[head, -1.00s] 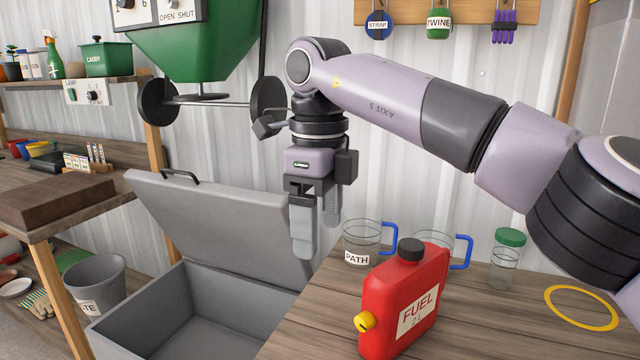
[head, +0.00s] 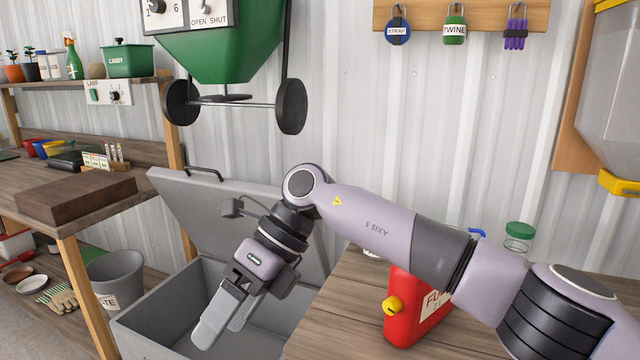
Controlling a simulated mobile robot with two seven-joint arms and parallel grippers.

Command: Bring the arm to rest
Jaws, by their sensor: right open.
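My right arm comes in from the right, passing over the wooden table (head: 330,325). My right gripper (head: 222,325) is open with nothing seen between its fingers. It points down and to the left, in front of the opening of the grey chest (head: 140,322). The chest's lid (head: 190,205) stands raised and leans back. My left gripper is not in view.
A red fuel can (head: 402,318) stands on the table, partly behind my right arm. A green-lidded jar (head: 518,238) is behind the arm. The green hopper (head: 225,55) hangs above. A grey bucket (head: 118,275) stands left of the chest.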

